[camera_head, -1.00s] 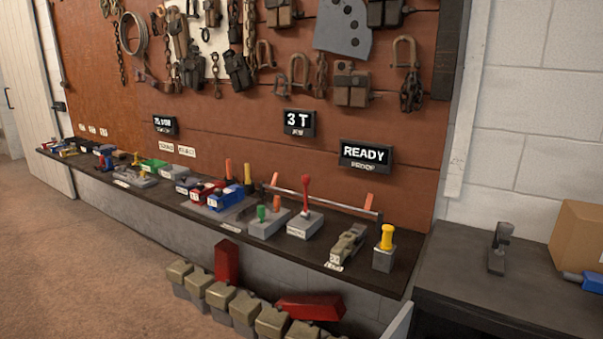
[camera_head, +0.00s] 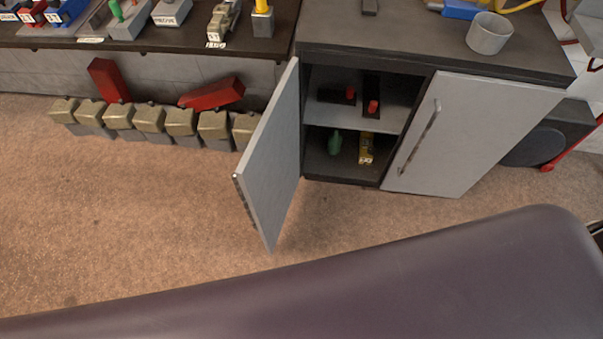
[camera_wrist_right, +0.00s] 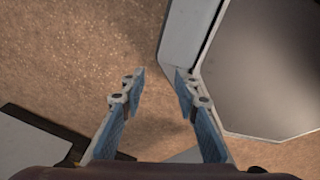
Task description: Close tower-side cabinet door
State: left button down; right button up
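The grey cabinet (camera_head: 440,53) stands at the right of the head view. Its left door (camera_head: 271,160) is swung open toward me, and its inner shelves show. Its right door (camera_head: 468,130), with a long bar handle (camera_head: 420,138), is shut. My right gripper (camera_wrist_right: 161,75) is open and empty in the right wrist view, with brown floor between its fingers. A pale panel edge (camera_wrist_right: 188,35) lies just beyond the right finger; I cannot tell which part it is. My left gripper is not in view, and the right gripper is not in the head view.
Red-ended items (camera_head: 372,107), a green item (camera_head: 335,142) and a yellow item (camera_head: 366,148) sit inside the cabinet. A row of brass-coloured blocks (camera_head: 150,118) stands left of the open door. The floor (camera_head: 130,220) in front is clear. A grey cup (camera_head: 488,35) stands on top.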

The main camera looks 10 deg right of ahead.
aim_at(266, 179)
jog(key=i+j+z, duration=0.1)
jog(key=j+z, duration=0.15)
jog(key=z, duration=0.15)
jog(key=j+z, duration=0.55)
jog(key=z, duration=0.2)
jog(key=j+z, duration=0.35)
jog(key=k+j, duration=0.1)
jog(key=j, duration=0.3)
jog(key=k+j+z, duration=0.1)
jog(key=j, duration=0.3)
jog(key=k+j+z, duration=0.1)
jog(key=j, duration=0.3)
jog(key=k+z, duration=0.15)
